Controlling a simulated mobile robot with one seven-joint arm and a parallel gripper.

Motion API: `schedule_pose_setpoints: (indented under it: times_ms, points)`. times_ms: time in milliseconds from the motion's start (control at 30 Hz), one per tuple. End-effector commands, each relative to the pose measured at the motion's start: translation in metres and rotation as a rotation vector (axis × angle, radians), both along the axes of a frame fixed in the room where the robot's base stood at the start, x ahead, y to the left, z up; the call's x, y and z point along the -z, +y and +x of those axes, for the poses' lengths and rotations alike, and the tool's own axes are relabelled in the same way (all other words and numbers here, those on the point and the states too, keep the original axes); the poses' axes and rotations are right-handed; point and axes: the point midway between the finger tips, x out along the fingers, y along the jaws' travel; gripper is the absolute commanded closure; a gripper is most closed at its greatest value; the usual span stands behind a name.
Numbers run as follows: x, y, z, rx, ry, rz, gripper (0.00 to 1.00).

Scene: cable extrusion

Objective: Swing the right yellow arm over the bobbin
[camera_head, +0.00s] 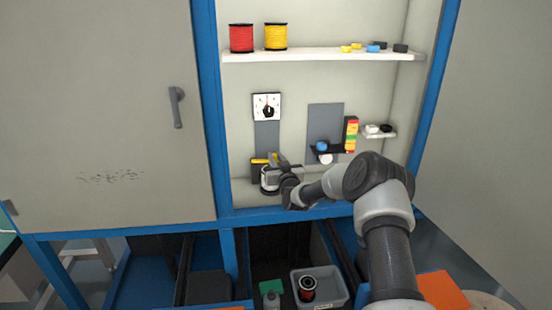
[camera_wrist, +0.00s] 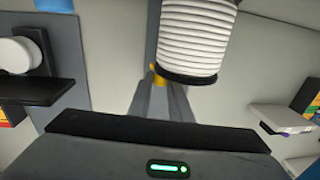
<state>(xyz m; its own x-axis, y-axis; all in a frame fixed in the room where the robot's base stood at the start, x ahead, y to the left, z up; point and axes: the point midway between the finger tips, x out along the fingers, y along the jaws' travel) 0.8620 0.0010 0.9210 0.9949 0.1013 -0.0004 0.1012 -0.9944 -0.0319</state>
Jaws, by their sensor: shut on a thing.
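The bobbin (camera_wrist: 196,38), wound with white cable, has a dark end rim and fills the top middle of the wrist view. In the head view, the bobbin (camera_head: 268,181) sits low on the cabinet's back wall. One yellow arm (camera_head: 259,161) lies level above it on the left; the right yellow arm (camera_head: 274,158) is tilted beside it. My gripper (camera_wrist: 160,82) is shut on a small yellow piece (camera_wrist: 153,72), apparently the right yellow arm, beside the bobbin's rim. In the head view, my gripper (camera_head: 279,172) partly hides the bobbin and this arm.
A dial panel (camera_head: 267,106) is above the bobbin. A dark bracket (camera_head: 328,149) with blue and white parts is to its right, near a small shelf (camera_head: 380,133). Red (camera_head: 241,38) and yellow (camera_head: 276,36) spools stand on the upper shelf. A grey bin (camera_head: 337,283) is below.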

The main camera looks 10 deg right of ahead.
Motion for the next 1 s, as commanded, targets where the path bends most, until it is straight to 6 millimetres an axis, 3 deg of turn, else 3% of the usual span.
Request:
schedule_pose_setpoints:
  times_ms: [600,1000]
  points:
    - [0.001,0.024,-0.031,0.443,-0.002,0.001,1.0]
    - [-0.001,0.03,-0.038,0.576,-0.002,0.002,1.0]
